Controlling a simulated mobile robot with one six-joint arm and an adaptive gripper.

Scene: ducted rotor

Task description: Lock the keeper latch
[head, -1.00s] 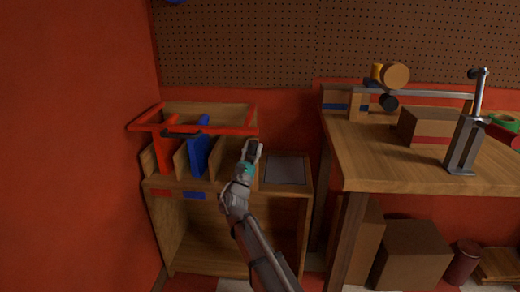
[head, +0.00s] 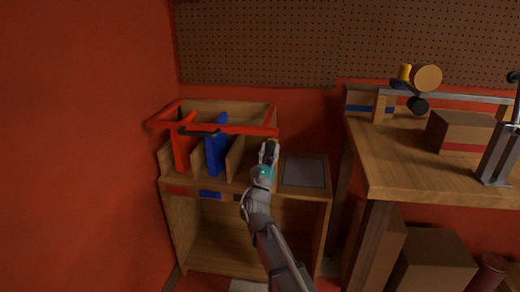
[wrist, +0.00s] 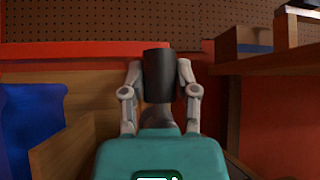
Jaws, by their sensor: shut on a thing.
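A red keeper bar frame (head: 240,130) with a black grip (head: 201,132) lies across the top of the wooden slotted rack. My gripper (head: 268,152) is at the right front of the rack, just below the right end of the red bar. In the wrist view my gripper (wrist: 158,90) is shut on a dark grey, upright piece (wrist: 158,70), which may be the latch handle. The red bar (wrist: 70,50) also shows in the wrist view, running behind that piece. I cannot tell how the piece joins the bar, or whether the latch is locked.
A red panel (head: 181,148) and a blue panel (head: 217,150) stand in the rack slots (head: 200,180). A grey pad (head: 303,171) lies on the cabinet top to the right. A wooden workbench (head: 400,165) stands further right. A red wall (head: 80,140) is close on the left.

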